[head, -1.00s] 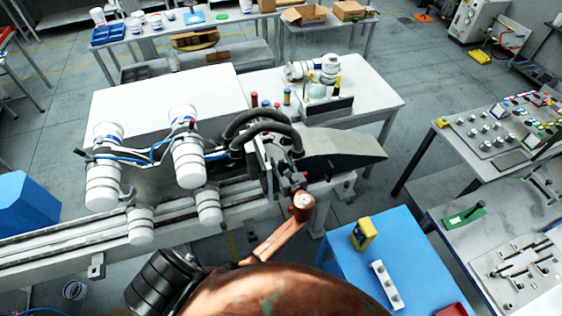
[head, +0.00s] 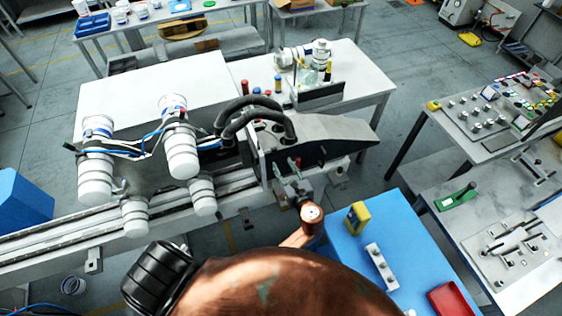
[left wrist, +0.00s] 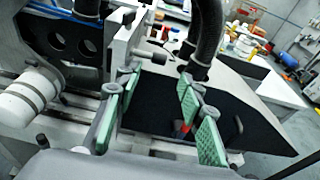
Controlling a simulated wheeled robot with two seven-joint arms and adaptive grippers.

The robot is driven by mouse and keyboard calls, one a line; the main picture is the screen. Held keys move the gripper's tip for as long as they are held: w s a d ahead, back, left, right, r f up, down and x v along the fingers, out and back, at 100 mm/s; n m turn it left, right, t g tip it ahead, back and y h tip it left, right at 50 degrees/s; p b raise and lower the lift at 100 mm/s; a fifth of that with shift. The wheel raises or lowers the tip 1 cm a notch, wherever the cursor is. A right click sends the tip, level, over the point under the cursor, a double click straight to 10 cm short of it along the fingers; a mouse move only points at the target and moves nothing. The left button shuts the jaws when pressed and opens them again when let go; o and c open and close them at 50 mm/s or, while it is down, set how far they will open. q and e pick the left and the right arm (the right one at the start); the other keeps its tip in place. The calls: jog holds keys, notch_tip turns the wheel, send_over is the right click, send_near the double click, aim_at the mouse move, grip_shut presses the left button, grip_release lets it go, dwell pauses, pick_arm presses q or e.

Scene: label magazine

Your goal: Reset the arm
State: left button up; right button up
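My left arm, copper-coloured, comes in from the bottom of the head view. Its left gripper (head: 294,164) is in front of the machine's black side plate (head: 312,150). In the left wrist view, the two green-padded fingers of the left gripper (left wrist: 157,85) are spread wide apart. I see nothing gripped between them. The dark plate (left wrist: 265,125) is behind the fingers, with a small red and blue piece (left wrist: 182,130) showing between them. My right gripper is not in view.
White cylinders (head: 182,155) and a long rail (head: 60,235) lie to the left. Black hoses (head: 240,112) arch just behind the gripper. A blue table (head: 365,275) at right holds a yellow device (head: 356,217), a grey block (head: 381,266) and a red tray (head: 453,300).

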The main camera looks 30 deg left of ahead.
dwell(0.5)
pick_arm(q)
jog(key=s+f+n+g+h+b, duration=0.15)
jog(key=s+f+b, duration=0.25)
jog(key=f, duration=1.2)
jog(key=s+f+n+g+h+b, duration=0.1)
jog(key=s+f+n+h+b, duration=0.25)
jog(key=f, duration=1.15)
jog(key=s+f+n+g+h+b, duration=0.15)
jog(key=s+f+b, duration=0.3)
jog(key=f, duration=1.15)
jog(key=s+a+f+n+g+h+b, duration=0.3)
jog(key=s+f+n+b, duration=0.5)
jog(key=s+f, duration=1.4)
jog(key=s+f+n+g+h+b, duration=0.1)
jog(key=s+f+n+b, duration=0.1)
jog(key=s+f+n, duration=0.3)
jog(key=s+a+f+n+g+h+b, duration=0.1)
jog(key=s+f+n, duration=0.4)
jog(key=s, duration=0.7)
jog(key=shift+f+b, duration=0.55)
jog(key=shift+f, duration=0.25)
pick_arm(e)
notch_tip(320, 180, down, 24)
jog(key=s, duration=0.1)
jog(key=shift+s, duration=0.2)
